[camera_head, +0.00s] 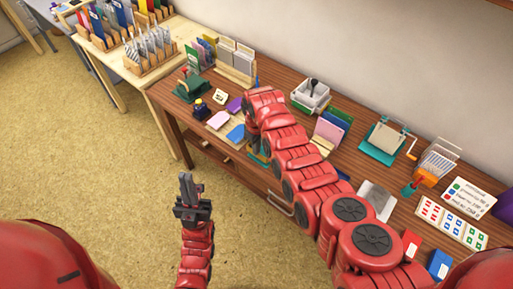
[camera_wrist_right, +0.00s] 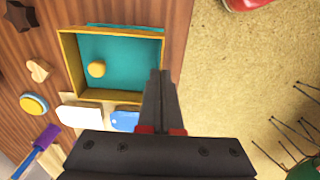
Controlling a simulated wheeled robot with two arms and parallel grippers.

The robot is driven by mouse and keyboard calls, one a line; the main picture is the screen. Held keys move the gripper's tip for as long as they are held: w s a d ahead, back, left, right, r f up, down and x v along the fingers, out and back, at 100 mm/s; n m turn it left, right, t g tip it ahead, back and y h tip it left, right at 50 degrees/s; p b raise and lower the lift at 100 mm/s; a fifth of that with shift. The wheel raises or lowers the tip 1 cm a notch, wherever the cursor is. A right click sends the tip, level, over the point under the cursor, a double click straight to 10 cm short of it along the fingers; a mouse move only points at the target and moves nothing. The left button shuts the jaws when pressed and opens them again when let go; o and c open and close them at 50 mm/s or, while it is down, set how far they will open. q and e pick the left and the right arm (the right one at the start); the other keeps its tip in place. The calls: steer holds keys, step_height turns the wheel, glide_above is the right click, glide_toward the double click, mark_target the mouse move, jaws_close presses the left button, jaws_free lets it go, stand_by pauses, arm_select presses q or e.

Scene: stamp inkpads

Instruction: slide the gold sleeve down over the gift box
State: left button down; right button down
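The gold sleeve (camera_wrist_right: 110,31) is a thin-walled rectangular frame in the right wrist view. The teal gift box (camera_wrist_right: 125,60) shows inside its outline, with a round yellow piece (camera_wrist_right: 97,69) on it. A teal edge also shows past the sleeve's far side. How far down the sleeve sits is unclear. My right gripper (camera_wrist_right: 161,72) is shut, its fingertips at the sleeve's right wall, seemingly pinching it. In the head view my right arm mostly hides the box and sleeve. My left gripper (camera_head: 187,184) is shut and empty over the floor, away from the table.
The brown table (camera_head: 345,165) holds coloured pads, a stamp holder (camera_head: 311,95), a teal press (camera_head: 384,140) and a card with stickers (camera_head: 451,222). Floor is open in front.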

steer(key=shift+f+b, duration=0.5)
steer(key=shift+f, duration=0.1)
stand_by(0.6)
stand_by(0.3)
steer(key=c, duration=1)
jaws_free()
steer(key=shift+r, duration=0.15)
steer(key=shift+r+p, duration=1.5)
steer(key=shift+r, duration=0.65)
steer(key=shift+r+p, duration=0.6)
steer(key=shift+r, duration=0.7)
